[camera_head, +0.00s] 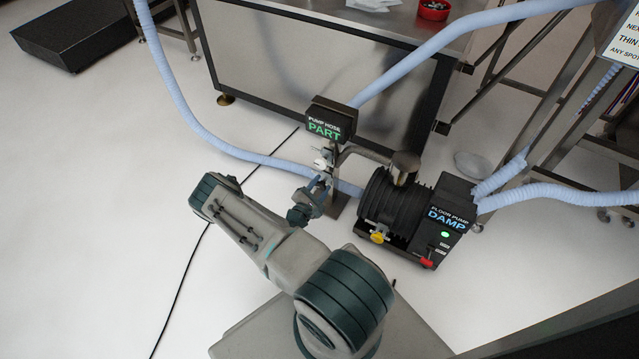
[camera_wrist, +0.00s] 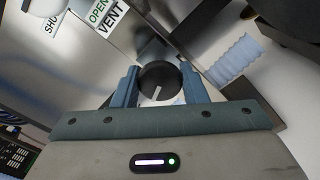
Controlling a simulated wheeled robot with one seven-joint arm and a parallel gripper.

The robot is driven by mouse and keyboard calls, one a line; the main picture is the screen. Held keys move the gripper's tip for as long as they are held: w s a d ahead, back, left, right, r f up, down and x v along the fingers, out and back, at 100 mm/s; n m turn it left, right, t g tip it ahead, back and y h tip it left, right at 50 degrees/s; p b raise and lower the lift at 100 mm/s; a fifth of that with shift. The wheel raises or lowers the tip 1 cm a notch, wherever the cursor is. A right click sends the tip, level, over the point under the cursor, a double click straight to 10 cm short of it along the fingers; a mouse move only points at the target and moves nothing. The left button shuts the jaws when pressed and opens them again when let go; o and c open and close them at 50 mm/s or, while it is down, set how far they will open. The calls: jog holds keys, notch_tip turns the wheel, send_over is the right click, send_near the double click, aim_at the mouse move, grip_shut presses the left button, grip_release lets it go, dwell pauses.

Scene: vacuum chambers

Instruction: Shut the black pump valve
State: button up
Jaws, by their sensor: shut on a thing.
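The black pump valve knob (camera_wrist: 160,80) shows in the middle of the wrist view, round, with a white line on its face. My gripper (camera_wrist: 160,92) has one finger on each side of it and is shut on it. The white line slants slightly from upright. Signs reading OPEN (camera_wrist: 99,11), VENT and a partly cut-off SHUT stand at the upper left of the wrist view. In the head view my gripper (camera_head: 318,187) is at the metal pipework below the sign box PUMP HOSE PART (camera_head: 328,122). The knob is hard to make out there.
The black floor pump (camera_head: 415,212), marked DAMP with a green light, stands just right of my gripper. Pale blue hoses (camera_head: 232,150) run behind it. A steel bench (camera_head: 300,55) stands at the back.

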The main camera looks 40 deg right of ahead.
jog(key=shift+s+m+p, duration=0.1)
jog(key=shift+m+p, duration=1.3)
jog(key=shift+m, duration=0.8)
jog(key=shift+d, duration=0.1)
jog(key=o, duration=1)
jog(key=shift+a, duration=0.25)
jog(key=p+v, duration=0.3)
jog(key=v, duration=1)
jog(key=shift+s+a+f, duration=0.1)
jog(key=shift+s+a, duration=0.05)
jog(key=shift+a, duration=0.05)
